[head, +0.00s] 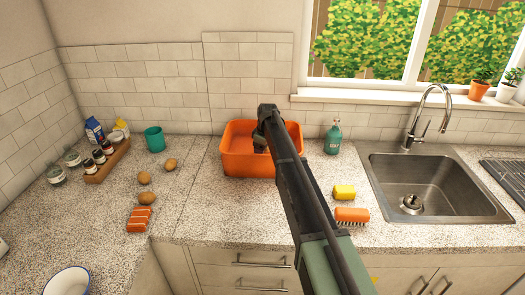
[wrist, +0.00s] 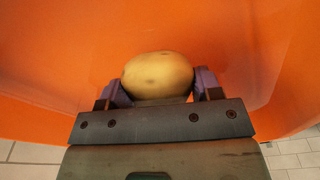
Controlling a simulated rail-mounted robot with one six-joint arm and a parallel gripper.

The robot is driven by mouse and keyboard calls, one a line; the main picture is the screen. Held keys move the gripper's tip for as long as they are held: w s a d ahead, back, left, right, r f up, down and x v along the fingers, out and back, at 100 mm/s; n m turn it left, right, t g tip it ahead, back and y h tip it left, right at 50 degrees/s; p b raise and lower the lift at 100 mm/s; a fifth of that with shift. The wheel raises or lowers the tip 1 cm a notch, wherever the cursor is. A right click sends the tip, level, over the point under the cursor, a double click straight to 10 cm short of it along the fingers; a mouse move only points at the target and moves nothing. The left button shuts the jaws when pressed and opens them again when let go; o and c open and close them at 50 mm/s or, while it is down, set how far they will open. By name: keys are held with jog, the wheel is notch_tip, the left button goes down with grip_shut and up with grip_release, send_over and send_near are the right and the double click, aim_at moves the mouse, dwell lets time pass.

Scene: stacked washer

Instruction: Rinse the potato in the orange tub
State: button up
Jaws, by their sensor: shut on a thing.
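The orange tub (head: 237,162) stands on the counter left of the sink. My arm reaches over its right part, and my gripper (head: 260,146) points down inside it. In the wrist view the potato (wrist: 158,75) is yellow-tan with small dark specks. It sits between the two purple fingertips of my gripper (wrist: 158,90), which is shut on it. Orange tub walls (wrist: 50,60) surround it in that view. In the head view the potato is hidden by my gripper and arm. I cannot tell whether the tub holds water or whether the potato touches the bottom.
Several brown potatoes or eggs (head: 144,178) lie left of the tub, near a teal mug (head: 154,139) and an orange striped packet (head: 139,219). Right of it are a soap bottle (head: 333,137), yellow sponge (head: 344,192), orange brush (head: 352,215) and sink (head: 425,188).

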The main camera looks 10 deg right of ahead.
jog(key=shift+r+p, duration=5.7)
notch_tip(320, 180, up, 4)
jog(key=p, duration=0.4)
jog(key=shift+f, duration=0.1)
